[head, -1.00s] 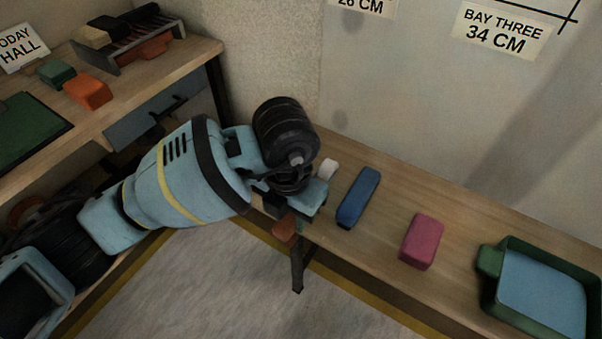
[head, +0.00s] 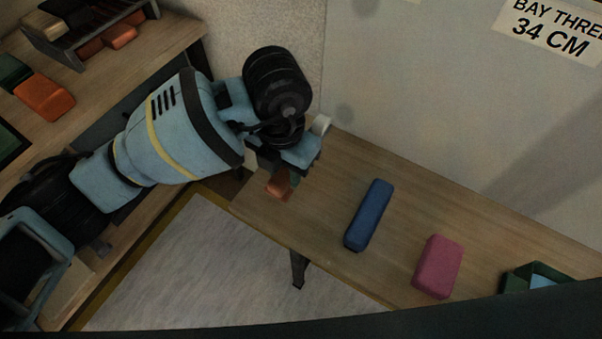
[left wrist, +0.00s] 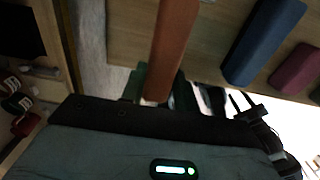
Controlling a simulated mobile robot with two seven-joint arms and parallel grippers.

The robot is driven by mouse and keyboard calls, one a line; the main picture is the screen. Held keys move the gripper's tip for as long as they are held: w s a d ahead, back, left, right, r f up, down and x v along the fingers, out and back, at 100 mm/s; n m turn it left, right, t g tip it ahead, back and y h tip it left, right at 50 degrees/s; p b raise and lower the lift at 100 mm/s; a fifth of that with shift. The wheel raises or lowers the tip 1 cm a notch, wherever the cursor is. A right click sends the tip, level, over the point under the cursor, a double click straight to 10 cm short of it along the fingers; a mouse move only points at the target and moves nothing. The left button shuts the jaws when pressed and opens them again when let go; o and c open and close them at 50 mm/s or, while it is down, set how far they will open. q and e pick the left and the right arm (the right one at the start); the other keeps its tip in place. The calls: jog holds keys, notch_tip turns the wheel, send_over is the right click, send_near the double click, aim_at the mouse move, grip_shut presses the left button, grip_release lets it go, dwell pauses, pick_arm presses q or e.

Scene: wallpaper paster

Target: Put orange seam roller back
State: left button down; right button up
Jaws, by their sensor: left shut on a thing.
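My left gripper (head: 292,170) is shut on the orange seam roller (head: 279,185), near the left end of the wooden bench. The orange part sticks out below the fingers, and a small white piece (head: 321,124) shows on the gripper's far side. In the left wrist view the orange-brown handle (left wrist: 173,48) runs up and away from between the fingertips (left wrist: 160,88). The fingers hide the middle of the roller. A dark slotted rack (head: 80,25) with orange items stands on the left bench at the top left. My right gripper is not in view.
A blue block (head: 368,215), a pink block (head: 438,266) and a green tray (head: 536,271) lie along the bench (head: 330,205). An orange block (head: 44,96) lies on the left bench. A wall stands behind.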

pick_arm(q)
jog(key=shift+s, duration=0.15)
jog(key=shift+f, duration=0.25)
notch_tip(320, 180, down, 8)
jog(key=shift+b, duration=0.7)
jog(key=shift+f, duration=0.55)
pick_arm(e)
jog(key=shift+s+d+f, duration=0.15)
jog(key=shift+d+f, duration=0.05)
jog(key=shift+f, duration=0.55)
pick_arm(q)
jog(key=c, duration=1.1)
grip_release()
jog(key=shift+o, duration=0.2)
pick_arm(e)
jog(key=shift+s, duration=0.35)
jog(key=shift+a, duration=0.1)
